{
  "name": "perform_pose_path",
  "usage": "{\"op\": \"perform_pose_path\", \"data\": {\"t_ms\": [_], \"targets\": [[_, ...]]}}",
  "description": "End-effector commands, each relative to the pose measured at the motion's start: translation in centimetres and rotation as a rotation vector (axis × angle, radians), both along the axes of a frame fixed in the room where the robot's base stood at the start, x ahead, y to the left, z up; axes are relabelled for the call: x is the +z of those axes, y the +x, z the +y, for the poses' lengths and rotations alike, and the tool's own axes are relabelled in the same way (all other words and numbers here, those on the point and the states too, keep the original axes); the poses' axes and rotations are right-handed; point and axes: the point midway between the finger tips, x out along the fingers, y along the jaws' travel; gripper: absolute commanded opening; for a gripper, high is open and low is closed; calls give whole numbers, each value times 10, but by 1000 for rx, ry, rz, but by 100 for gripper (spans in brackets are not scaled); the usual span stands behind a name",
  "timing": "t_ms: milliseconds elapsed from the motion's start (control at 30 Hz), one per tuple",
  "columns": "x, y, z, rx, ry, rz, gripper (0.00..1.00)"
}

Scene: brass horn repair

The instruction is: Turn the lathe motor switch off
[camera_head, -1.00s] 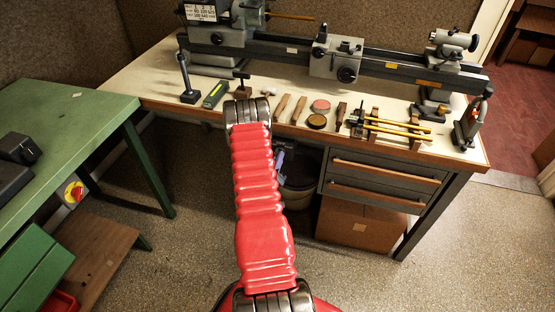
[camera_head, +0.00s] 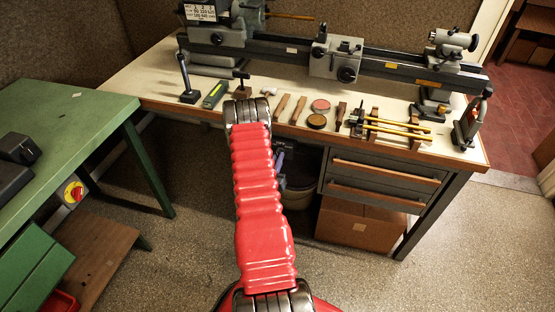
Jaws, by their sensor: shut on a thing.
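A red rotary switch on a yellow plate (camera_head: 74,192) sits on a grey box below the green bench at the left. I cannot tell whether it is the lathe motor switch or how it is set. The grey lathe (camera_head: 335,60) stands along the back of the pale workbench; its headstock (camera_head: 220,22) carries a plate of numbers. My red-sleeved arm rises through the middle of the picture to a dark joint in front of the workbench edge. My gripper does not show clearly; the arm hides what lies behind it. A small greyish-purple part shows beside the arm, and I cannot tell what it is.
The pale workbench (camera_head: 150,75) holds several hand tools, a red tin (camera_head: 320,106) and brass rods (camera_head: 398,127). Drawers (camera_head: 385,180) and a cardboard box (camera_head: 360,222) are below. A bucket (camera_head: 299,198) stands under the bench. The green bench (camera_head: 75,125) is left; open floor lies between.

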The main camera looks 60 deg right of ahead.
Motion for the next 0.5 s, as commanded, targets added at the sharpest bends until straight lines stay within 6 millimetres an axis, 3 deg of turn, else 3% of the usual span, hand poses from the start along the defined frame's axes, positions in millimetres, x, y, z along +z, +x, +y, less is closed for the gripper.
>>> {"op": "perform_pose_path", "data": {"t_ms": [500], "targets": [[-2,2,1,4,39,-216,0]]}}
